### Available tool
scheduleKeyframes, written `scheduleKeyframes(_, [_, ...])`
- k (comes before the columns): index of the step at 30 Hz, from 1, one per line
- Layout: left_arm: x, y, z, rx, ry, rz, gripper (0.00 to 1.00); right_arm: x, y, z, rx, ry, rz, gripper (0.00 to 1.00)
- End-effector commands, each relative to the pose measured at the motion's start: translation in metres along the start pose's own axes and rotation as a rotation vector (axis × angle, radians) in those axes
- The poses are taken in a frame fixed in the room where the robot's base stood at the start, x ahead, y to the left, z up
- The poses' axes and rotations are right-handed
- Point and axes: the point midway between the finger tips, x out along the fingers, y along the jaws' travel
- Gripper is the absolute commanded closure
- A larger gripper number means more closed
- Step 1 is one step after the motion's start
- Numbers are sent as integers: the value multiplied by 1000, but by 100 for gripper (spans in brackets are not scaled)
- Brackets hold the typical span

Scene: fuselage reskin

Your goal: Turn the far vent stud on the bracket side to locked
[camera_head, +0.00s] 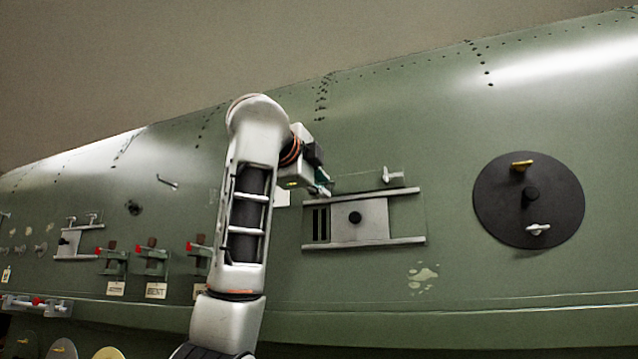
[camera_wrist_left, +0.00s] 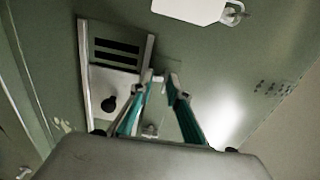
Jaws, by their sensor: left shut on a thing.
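The vent on the green fuselage has a pale sliding plate (camera_head: 366,221) with a black knob (camera_head: 355,217), dark slots (camera_head: 320,224) and two rails. A pale vent stud (camera_head: 392,176) stands above the upper rail at the right, apart from the gripper; it also shows between the fingers in the left wrist view (camera_wrist_left: 150,130). My left gripper (camera_head: 325,190) is at the upper rail's left end. In the left wrist view its teal fingers (camera_wrist_left: 159,82) are shut on a small pale vent stud beside the rail, mostly hidden by the fingertips. My right gripper is not in view.
A dark round disc (camera_head: 505,205) with a yellow handle and a pale handle is at the right. Brackets (camera_head: 153,262) with red parts and tags are at the lower left. A white card (camera_head: 283,196) is partly behind my left arm.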

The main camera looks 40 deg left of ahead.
Motion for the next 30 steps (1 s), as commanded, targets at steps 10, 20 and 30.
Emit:
scheduleKeyframes(10, [7, 11, -7, 53, 8, 21, 100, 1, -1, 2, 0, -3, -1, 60])
scheduleKeyframes(20, [7, 11, -7, 51, 9, 21, 65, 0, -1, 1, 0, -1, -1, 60])
scheduleKeyframes(30, [4, 6, -3, 42, 6, 11, 56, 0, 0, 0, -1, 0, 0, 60])
